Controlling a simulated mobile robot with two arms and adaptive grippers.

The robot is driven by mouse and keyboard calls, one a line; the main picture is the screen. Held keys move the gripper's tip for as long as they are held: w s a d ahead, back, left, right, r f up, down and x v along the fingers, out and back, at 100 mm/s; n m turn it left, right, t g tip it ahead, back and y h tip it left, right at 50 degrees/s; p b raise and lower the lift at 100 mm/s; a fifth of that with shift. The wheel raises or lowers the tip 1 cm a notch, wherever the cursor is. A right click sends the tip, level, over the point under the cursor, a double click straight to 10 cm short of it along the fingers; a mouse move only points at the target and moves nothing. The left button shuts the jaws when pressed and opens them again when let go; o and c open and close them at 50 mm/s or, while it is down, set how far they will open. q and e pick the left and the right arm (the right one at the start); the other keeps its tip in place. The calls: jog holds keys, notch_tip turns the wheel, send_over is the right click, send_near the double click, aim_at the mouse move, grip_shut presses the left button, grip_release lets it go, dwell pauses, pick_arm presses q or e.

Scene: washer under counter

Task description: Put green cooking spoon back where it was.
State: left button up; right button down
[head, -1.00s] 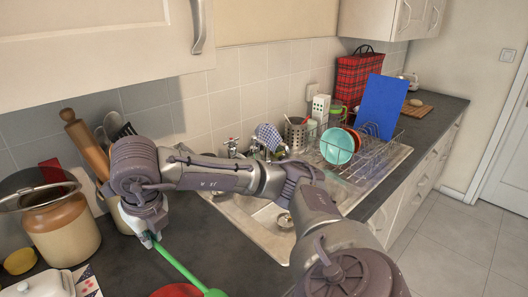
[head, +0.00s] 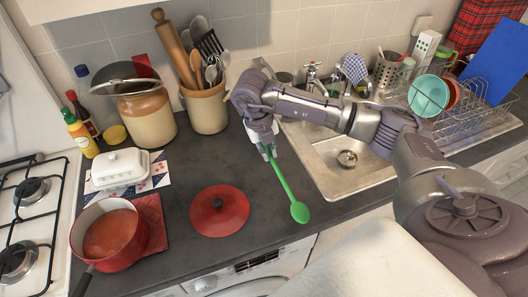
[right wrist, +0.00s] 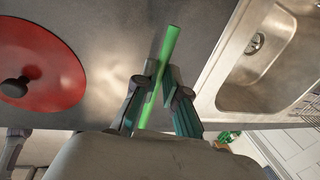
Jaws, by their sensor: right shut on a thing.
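The green cooking spoon (head: 283,187) is in my right gripper (head: 267,150), which is shut on its handle. Its bowl end hangs down and to the right, over the counter near the front edge. In the right wrist view the green handle (right wrist: 168,52) runs between the two fingers (right wrist: 157,90). A tan utensil crock (head: 206,107) with a rolling pin, wooden spoons and a spatula stands left of the gripper, against the tiled wall. A red saucepan (head: 104,242) with orange-red contents sits at the lower left. My left gripper is not in view.
A red lid (head: 219,211) lies on the counter (head: 170,265) left of the spoon. The sink (head: 345,180) and a dish rack (head: 480,115) are to the right. A large jar (head: 147,118), butter dish (head: 120,168), bottles and a gas hob (head: 30,230) are left.

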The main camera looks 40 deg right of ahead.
aim_at(265, 166)
jog(key=shift+w+a+f, duration=0.1)
jog(key=shift+w+f, duration=0.35)
jog(key=shift+w, duration=0.2)
jog(key=shift+w+f, duration=0.4)
jog(key=shift+w, duration=0.2)
jog(key=p+x, duration=0.2)
jog(key=x, duration=0.1)
jog(key=shift+w+a+f, duration=0.1)
jog(key=shift+a, duration=0.25)
jog(key=shift+f, duration=0.45)
jog(key=shift+f, duration=0.1)
jog(key=c, duration=1.2)
grip_release()
